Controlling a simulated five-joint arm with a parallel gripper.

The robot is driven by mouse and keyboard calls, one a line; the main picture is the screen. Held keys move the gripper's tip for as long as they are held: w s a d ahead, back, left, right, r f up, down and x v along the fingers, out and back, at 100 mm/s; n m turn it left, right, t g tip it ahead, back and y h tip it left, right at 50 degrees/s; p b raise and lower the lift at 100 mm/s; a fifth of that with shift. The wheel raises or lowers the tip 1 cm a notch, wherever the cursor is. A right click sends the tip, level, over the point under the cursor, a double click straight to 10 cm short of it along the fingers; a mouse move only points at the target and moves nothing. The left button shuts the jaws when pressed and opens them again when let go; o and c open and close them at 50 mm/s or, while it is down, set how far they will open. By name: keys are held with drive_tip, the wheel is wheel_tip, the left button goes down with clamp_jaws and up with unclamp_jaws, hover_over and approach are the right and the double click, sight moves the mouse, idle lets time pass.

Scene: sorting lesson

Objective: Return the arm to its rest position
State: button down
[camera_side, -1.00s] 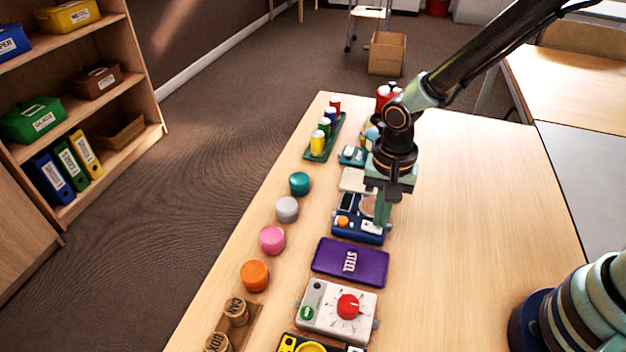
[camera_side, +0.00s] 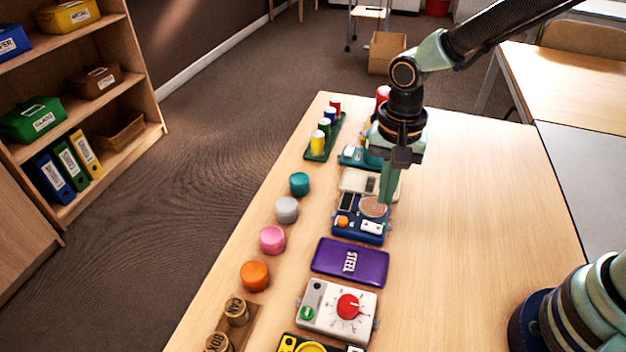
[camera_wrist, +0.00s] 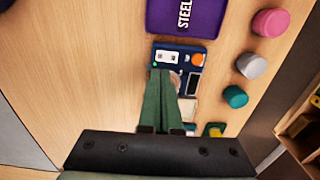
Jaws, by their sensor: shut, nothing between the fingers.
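My gripper (camera_side: 386,198) is shut and empty. It points down over the row of devices on the wooden table (camera_side: 480,230). In the side view its tips are just above or at the copper-coloured disc (camera_side: 373,208) of the blue device (camera_side: 345,230); I cannot tell whether they touch. In the wrist view the closed green fingers (camera_wrist: 165,75) reach over the same blue device (camera_wrist: 182,54) and hide its disc.
A purple STEEL block (camera_side: 350,262) and a white device with a red dial (camera_side: 337,311) lie nearer the camera. Coloured knobs, orange (camera_side: 254,276), pink (camera_side: 272,240), grey (camera_side: 286,210) and teal (camera_side: 299,184), line the left edge. A green rack (camera_side: 322,145) holds several cylinders.

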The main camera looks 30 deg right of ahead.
drive_tip(key=s+d+r+n+t, duration=0.2)
drive_tip(key=d+r+n, duration=0.2)
drive_tip(key=d+r, duration=0.2)
drive_tip(key=s+d+r+n+t, duration=0.2)
drive_tip(key=d+r+n+t, duration=0.1)
drive_tip(key=d+r+n, duration=0.2)
wheel_tip(320, 180, up, 4)
drive_tip(key=shift+s+d+f+t, duration=0.15)
drive_tip(key=shift+s+d+t, duration=0.2)
drive_tip(key=shift+d, duration=0.75)
